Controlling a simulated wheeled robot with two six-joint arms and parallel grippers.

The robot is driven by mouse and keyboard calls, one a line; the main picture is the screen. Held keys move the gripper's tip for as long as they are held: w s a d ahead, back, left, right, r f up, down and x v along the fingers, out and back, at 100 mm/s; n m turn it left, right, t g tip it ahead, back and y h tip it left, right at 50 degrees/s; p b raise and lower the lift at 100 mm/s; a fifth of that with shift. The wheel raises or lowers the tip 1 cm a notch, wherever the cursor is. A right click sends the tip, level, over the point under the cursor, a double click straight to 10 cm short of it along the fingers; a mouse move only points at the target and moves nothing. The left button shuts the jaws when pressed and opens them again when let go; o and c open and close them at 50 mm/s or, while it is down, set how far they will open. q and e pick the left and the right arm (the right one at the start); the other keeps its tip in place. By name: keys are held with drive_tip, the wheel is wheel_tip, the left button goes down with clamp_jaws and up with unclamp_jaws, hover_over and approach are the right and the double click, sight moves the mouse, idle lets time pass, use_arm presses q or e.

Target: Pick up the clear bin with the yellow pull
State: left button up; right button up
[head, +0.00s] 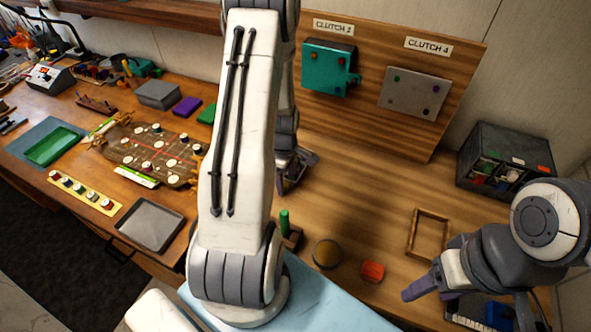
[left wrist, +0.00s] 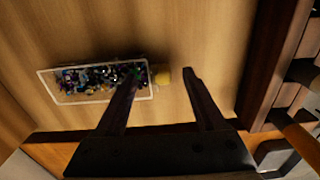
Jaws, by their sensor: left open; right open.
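The clear bin (left wrist: 62,93) shows in the left wrist view, filled with small mixed dark, blue and purple pieces. Its yellow pull (left wrist: 163,76) is at its right end. My left gripper (left wrist: 161,73) is open, with its fingertips on either side of the pull in this view; the left finger overlaps the bin's right end. I cannot tell the remaining distance or any contact. In the head view my left gripper (head: 296,168) is partly behind my arm, and I cannot make out the bin there. My right gripper (head: 420,288) is open and empty at the lower right.
A board with two clutch panels (head: 330,68) stands at the back. A dark organizer (head: 507,160) and an empty wooden frame (head: 428,235) are at the right. A red block (head: 372,271) and a round amber dish (head: 326,254) lie near the front. A grey tray (head: 150,224) is at the left.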

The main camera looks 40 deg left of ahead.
use_arm(q)
clamp_jaws()
idle(0.3)
